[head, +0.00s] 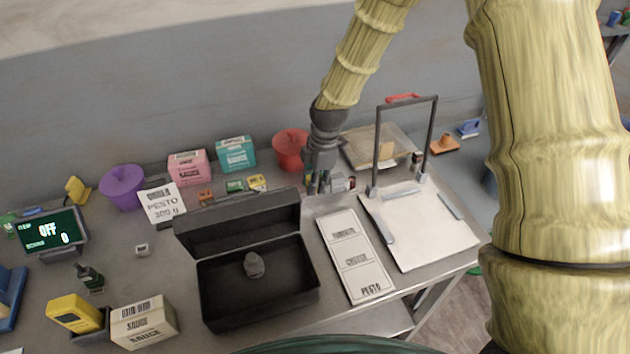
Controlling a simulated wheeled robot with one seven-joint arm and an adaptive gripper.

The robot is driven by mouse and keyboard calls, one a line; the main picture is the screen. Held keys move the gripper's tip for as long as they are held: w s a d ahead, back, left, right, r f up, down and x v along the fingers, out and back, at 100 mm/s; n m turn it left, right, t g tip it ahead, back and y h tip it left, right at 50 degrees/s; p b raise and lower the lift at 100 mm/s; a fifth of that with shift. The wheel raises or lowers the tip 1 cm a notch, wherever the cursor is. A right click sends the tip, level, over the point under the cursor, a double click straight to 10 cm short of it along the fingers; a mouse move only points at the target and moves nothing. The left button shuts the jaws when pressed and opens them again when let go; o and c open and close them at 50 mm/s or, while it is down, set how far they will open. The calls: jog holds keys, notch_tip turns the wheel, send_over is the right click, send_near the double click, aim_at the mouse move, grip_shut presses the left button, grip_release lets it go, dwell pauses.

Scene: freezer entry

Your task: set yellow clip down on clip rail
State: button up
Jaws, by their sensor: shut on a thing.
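My gripper (319,187) points down at the back of the bench, to the right of the black open box. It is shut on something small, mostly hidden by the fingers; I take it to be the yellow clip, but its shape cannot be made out. Small orange, green (234,186) and yellow (257,182) pieces stand in a row left of the gripper, behind the box lid. I cannot tell for certain which part is the clip rail. Small reddish and pale items (340,183) are close to the right of the fingers.
The black box (213,310) holds a grey lump (254,265). A label card (355,257) and a white board with a dark upright frame (440,250) lie right of it. Pink (187,168) and teal (236,154) boxes and a red pot (290,150) stand behind.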

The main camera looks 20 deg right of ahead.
jog(key=shift+f+b, duration=0.35)
jog(key=shift+f, duration=0.6)
jog(key=o, duration=0.9)
jog(key=r, duration=0.4)
jog(key=d+r, duration=0.1)
jog(key=r, duration=0.7)
jog(key=shift+d, duration=0.4)
